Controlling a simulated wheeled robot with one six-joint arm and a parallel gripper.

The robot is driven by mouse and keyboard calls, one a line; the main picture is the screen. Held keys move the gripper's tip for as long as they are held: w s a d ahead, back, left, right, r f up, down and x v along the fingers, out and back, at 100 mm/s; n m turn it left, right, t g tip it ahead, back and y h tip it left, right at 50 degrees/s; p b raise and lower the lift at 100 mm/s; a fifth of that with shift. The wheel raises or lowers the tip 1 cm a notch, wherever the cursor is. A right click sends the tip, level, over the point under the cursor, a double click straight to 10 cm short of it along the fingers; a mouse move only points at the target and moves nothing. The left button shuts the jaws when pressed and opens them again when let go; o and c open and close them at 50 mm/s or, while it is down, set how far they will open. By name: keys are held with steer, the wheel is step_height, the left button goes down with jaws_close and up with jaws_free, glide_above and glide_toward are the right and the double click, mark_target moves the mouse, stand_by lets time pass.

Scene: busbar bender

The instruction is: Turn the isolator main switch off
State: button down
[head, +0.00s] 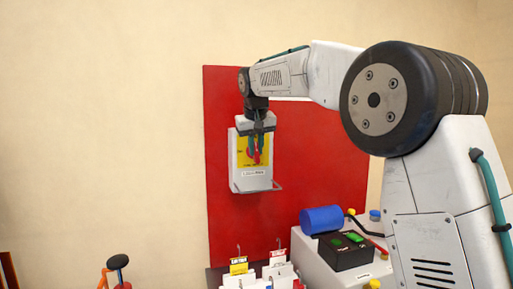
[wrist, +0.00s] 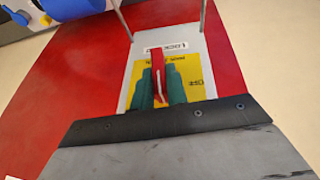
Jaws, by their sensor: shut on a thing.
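The isolator is a light grey box (head: 252,184) with a yellow plate, mounted on a red wall panel. Its red switch handle (head: 257,158) shows between my gripper's fingers. In the wrist view the red handle (wrist: 158,75) runs lengthwise over the yellow plate (wrist: 200,88). My gripper (head: 256,147) is in front of the isolator, with its green fingertips (wrist: 160,80) on both sides of the handle, shut on it. Part of the handle and the plate's markings are hidden by the fingers, so I cannot read the switch position.
The red panel (head: 310,150) stands behind the isolator. A wire loop (head: 278,186) juts from the isolator's lower edge. Below right is a grey machine with a blue cylinder (head: 321,219) and a black control box (head: 344,251). Tags (head: 239,266) stand on a rack below. The left wall is clear.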

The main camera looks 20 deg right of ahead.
steer(key=h, duration=0.3)
steer(key=shift+a+f+n, duration=0.1)
steer(key=shift+a+n, duration=0.3)
steer(key=shift+a+f+n+t+h, duration=0.15)
steer(key=shift+f+n+t+h, duration=0.3)
steer(key=shift+h, duration=1.6)
steer(key=shift+a+f+n+t+h, duration=0.2)
steer(key=shift+n+h, duration=0.5)
steer(key=shift+h, duration=1.3)
steer(key=shift+a+f+n+t+h, duration=0.15)
steer(key=shift+f+n+t+h, duration=0.3)
steer(key=shift+h, duration=1.6)
steer(key=c, duration=1.4)
jaws_free()
steer(key=shift+r, duration=0.1)
